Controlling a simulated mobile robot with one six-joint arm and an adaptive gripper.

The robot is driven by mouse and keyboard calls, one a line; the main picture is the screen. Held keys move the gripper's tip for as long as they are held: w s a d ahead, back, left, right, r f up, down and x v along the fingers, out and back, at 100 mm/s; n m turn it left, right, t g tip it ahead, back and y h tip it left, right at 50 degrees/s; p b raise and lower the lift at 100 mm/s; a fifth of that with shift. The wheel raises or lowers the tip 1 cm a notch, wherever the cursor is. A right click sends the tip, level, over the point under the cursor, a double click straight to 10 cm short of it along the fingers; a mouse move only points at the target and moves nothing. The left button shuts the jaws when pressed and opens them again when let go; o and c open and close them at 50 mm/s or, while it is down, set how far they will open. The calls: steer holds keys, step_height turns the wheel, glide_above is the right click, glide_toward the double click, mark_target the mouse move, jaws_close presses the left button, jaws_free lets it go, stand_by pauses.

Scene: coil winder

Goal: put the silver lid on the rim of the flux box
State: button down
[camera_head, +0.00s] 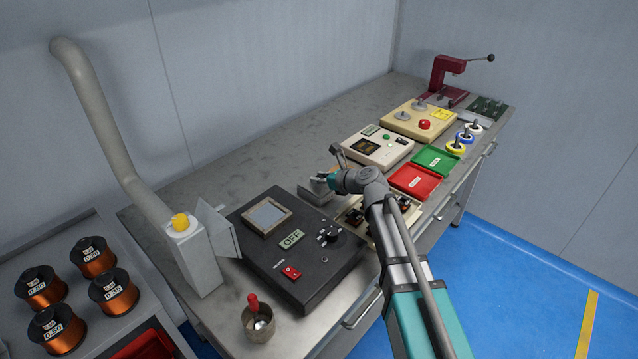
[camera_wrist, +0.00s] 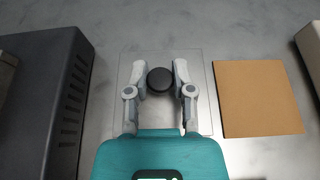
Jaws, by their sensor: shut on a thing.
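My gripper (camera_wrist: 160,80) is shut on the round black knob of the silver lid (camera_wrist: 203,110), one finger on each side of it. The lid is a flat, square, shiny plate lying level below the fingers in the wrist view. In the head view my gripper (camera_head: 326,178) is over a low silver box (camera_head: 314,197), apparently the flux box, right of the black soldering unit. From above the lid covers the place of the box, so its inside is hidden. I cannot tell whether the lid touches the rim or hovers just above it.
A brown square pad (camera_wrist: 258,98) lies right of the lid. The black vented unit (camera_wrist: 45,95) stands close on its left. In the head view a cream instrument (camera_head: 376,147) and red tray (camera_head: 414,181) are to the right. The bench behind is clear.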

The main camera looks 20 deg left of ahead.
steer(key=shift+f, duration=0.15)
steer(key=shift+f, duration=0.1)
steer(key=shift+c, duration=2.4)
jaws_free()
steer(key=shift+s+d+r, duration=0.1)
steer(key=shift+d+r, duration=0.05)
steer(key=shift+r, duration=0.15)
steer(key=p+v, duration=0.4)
steer(key=v, duration=0.6)
steer(key=shift+p+v, duration=0.35)
steer(key=shift+v, duration=0.45)
